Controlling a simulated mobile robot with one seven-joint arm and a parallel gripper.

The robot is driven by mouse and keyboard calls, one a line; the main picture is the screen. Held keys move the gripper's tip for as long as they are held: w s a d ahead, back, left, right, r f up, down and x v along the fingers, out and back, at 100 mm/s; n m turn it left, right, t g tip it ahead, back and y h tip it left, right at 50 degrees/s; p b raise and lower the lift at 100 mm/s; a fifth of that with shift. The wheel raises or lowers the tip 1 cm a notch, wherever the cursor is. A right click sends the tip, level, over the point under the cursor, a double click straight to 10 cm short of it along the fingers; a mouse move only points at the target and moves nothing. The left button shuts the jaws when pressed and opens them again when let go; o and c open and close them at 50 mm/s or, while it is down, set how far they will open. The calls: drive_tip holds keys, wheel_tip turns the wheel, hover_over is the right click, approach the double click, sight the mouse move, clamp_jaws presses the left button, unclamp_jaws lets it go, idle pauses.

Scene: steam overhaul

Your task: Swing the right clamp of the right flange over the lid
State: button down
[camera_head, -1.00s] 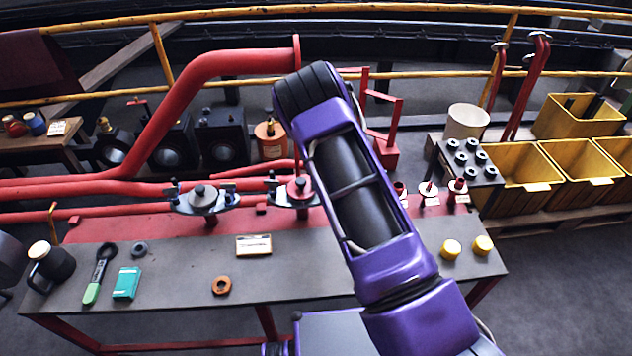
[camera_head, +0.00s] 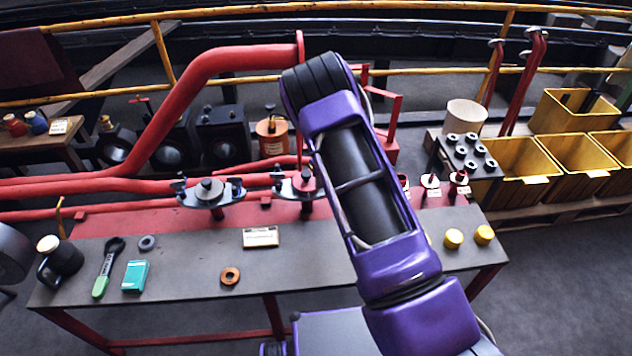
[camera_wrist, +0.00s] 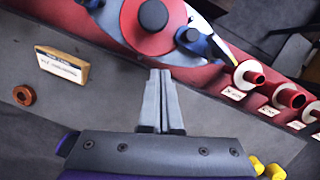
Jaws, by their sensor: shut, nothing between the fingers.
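The right flange (camera_head: 288,190) stands on the red back strip of the bench, partly hidden by my arm in the head view. In the wrist view the flange (camera_wrist: 200,22) is at the top, with a red round lid (camera_wrist: 130,30) bearing a black knob. Its right clamp (camera_wrist: 190,37) shows a dark round head on the flange's right side, at the red lid's edge; its exact swing angle is hard to tell. My gripper (camera_wrist: 160,73) is shut and empty, its fingertips just below the lid in the picture, apart from the clamp. The head view hides my gripper behind my arm.
The left flange (camera_head: 212,194) stands to the left with its own clamps. A label plate (camera_head: 260,237) and a copper ring (camera_head: 230,276) lie on the bench. Red-and-white fittings (camera_wrist: 249,75) stand right of the flange. Yellow caps (camera_head: 453,238) sit at the bench's right end.

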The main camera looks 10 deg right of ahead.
drive_tip(key=a+v, duration=0.1)
drive_tip(key=v, duration=0.9)
drive_tip(key=shift+s+p, duration=0.2)
drive_tip(key=shift+p, duration=0.25)
drive_tip(key=shift+a, duration=0.1)
